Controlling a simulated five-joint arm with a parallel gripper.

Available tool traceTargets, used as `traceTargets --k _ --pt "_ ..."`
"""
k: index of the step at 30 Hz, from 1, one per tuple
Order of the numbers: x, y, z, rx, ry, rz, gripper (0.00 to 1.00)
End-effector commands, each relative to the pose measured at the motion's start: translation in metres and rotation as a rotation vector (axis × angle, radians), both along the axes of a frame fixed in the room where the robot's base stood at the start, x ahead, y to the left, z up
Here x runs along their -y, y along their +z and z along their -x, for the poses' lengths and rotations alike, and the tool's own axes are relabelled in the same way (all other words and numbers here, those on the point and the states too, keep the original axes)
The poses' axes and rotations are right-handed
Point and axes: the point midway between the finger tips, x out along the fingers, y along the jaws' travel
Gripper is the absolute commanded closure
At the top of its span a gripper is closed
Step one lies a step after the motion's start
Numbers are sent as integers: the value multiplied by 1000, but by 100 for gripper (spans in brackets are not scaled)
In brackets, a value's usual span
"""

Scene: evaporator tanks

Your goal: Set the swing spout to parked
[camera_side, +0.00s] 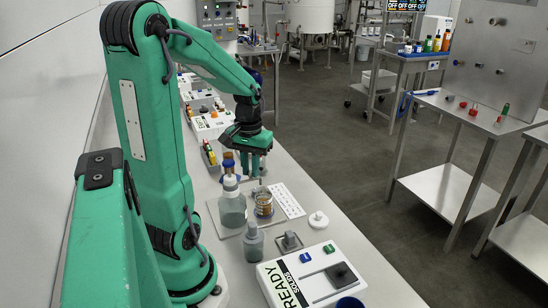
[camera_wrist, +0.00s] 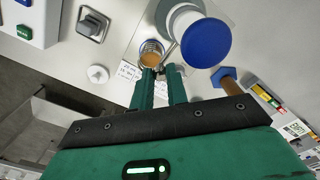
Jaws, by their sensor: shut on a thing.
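My gripper (camera_side: 256,174) points down over the work plate and its fingers (camera_wrist: 168,78) are close together on the swing spout (camera_wrist: 170,52), a thin grey rod mostly hidden by the fingers. The rod shows only in part between a large round blue cap (camera_wrist: 206,43) and a small glass jar with brown contents (camera_wrist: 151,57). In the side view the jar (camera_side: 263,207) stands just below the fingertips, right of a grey-filled bottle (camera_side: 232,207). I cannot read the spout's exact angle or a parked mark.
A smaller grey bottle (camera_side: 252,245), a square grey knob base (camera_side: 288,242) and a white round knob (camera_side: 318,219) stand nearby. A white control box (camera_side: 315,275) marked READY is in front. A white printed card (camera_side: 287,203) lies right of the jar. Beyond the bench's right edge is floor.

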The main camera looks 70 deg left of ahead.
Motion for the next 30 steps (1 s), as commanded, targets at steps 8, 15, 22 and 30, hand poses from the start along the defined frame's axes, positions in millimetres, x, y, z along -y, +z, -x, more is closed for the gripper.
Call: traceTargets --k 8,15,22,30 --pt "-5 0 0 0 73 0 100" --pt "-14 1 1 1 224 -1 100" --pt "-25 1 5 1 428 -1 100" --pt "-38 1 13 3 687 -1 100"
